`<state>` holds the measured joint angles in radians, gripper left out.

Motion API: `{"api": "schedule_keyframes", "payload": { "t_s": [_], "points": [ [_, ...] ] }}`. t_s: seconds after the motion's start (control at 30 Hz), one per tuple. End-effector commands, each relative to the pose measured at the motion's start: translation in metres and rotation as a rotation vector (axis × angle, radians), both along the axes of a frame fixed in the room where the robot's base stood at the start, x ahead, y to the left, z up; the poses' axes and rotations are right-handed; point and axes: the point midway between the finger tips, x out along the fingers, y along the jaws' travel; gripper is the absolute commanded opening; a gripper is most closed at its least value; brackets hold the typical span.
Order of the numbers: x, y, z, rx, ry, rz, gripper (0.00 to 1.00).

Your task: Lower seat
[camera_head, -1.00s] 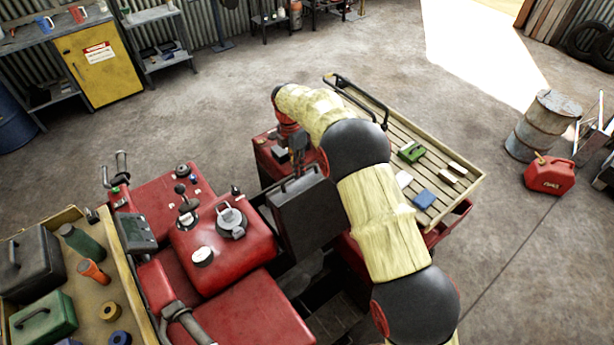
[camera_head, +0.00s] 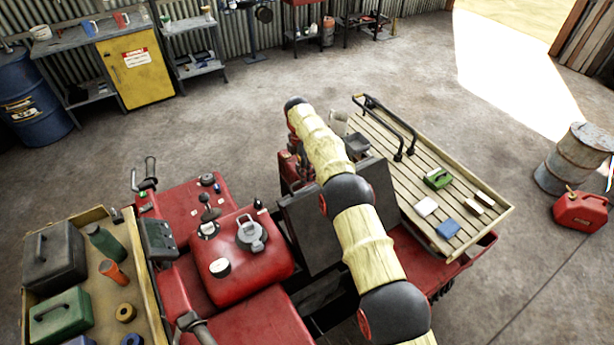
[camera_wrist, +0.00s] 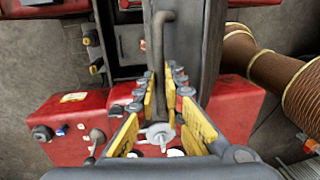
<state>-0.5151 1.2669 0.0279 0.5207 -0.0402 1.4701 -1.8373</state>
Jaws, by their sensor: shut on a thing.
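The seat shows in the head view as a dark panel (camera_head: 312,228), tilted up behind the red tank of the red vehicle. Another dark panel (camera_head: 380,190) stands behind it, right of my arm; my arm crosses between them, so I cannot tell how they join. In the wrist view, my gripper (camera_wrist: 161,82) has its yellow-padded fingers closed around a bent grey bar (camera_wrist: 164,35). The bar lies along a dark grey panel edge (camera_wrist: 207,50). In the head view my arm hides the fingers and the grip.
The red tank (camera_head: 238,248) with caps and a lever stands left of the seat. A slatted rear deck (camera_head: 400,150) with a rail and small boxes lies to the right. A wooden tray (camera_head: 98,290) holds tools. Open floor surrounds the vehicle; a red canister (camera_head: 580,212) and drum (camera_head: 575,160) stand right.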

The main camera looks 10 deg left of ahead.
Motion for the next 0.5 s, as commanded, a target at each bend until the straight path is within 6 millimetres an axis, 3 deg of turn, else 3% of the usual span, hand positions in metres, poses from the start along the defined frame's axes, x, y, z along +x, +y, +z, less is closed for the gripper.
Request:
{"api": "schedule_keyframes", "payload": {
  "t_s": [0.5],
  "points": [
    [0.0098, 0.0088, -0.0047, 0.005, -0.009, -0.001, 0.0]
  ]
}}
